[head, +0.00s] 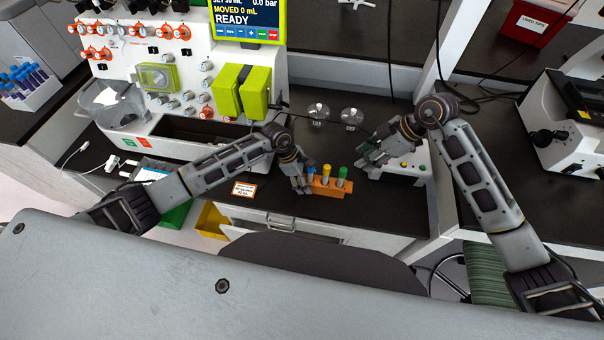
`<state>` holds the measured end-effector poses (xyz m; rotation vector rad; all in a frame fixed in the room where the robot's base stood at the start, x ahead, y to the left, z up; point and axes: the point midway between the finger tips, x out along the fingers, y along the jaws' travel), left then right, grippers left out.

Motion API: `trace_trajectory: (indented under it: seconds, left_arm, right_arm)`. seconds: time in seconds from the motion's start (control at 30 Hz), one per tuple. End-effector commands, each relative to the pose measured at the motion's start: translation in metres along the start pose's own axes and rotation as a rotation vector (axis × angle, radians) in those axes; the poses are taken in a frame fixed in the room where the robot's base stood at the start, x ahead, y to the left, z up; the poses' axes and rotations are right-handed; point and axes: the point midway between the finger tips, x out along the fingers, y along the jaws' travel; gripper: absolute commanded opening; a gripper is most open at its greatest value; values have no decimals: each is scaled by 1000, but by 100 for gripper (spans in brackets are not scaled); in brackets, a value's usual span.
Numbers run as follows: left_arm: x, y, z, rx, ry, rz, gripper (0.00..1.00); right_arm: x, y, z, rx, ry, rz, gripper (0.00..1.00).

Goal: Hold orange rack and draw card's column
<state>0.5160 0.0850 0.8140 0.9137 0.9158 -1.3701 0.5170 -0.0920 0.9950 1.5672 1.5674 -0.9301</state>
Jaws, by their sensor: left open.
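The orange rack (332,190) sits on the dark counter. It holds columns with a blue cap (311,171), a yellow cap (327,171) and a green cap (342,173). My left gripper (303,184) is open at the rack's left end, close to the blue-capped column; I cannot tell whether it touches the rack. A small white card with an orange border (243,189) lies left of the rack, its print too small to read. My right gripper (368,156) is above and right of the rack, beside a white box with buttons; its finger opening is unclear.
The white button box (408,166) stands right of the rack. Two clear glass pieces (335,115) stand behind. The white processor (150,75) with its READY screen (247,20) fills the back left. A microscope-like device (560,125) is at right. Counter between card and rack is clear.

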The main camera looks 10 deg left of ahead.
Motion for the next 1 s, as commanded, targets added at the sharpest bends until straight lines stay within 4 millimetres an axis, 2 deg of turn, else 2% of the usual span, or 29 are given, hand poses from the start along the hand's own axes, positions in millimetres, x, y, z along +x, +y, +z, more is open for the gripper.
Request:
trace_trajectory:
  seconds: [0.2, 0.5, 0.9, 0.93, 1.0]
  left_arm:
    - [10, 0, 0, 1, 1, 0, 66]
    - [10, 0, 0, 1, 1, 0, 66]
    - [10, 0, 0, 0, 1, 1, 15]
    - [10, 0, 0, 0, 1, 1, 36]
    - [10, 0, 0, 0, 1, 1, 27]
  right_arm:
    - [0, 0, 0, 0, 0, 0, 36]
    - [0, 0, 0, 0, 0, 0, 36]
    - [0, 0, 0, 0, 0, 0, 36]
    - [0, 0, 0, 0, 0, 0, 36]
    - [0, 0, 0, 0, 0, 0, 36]
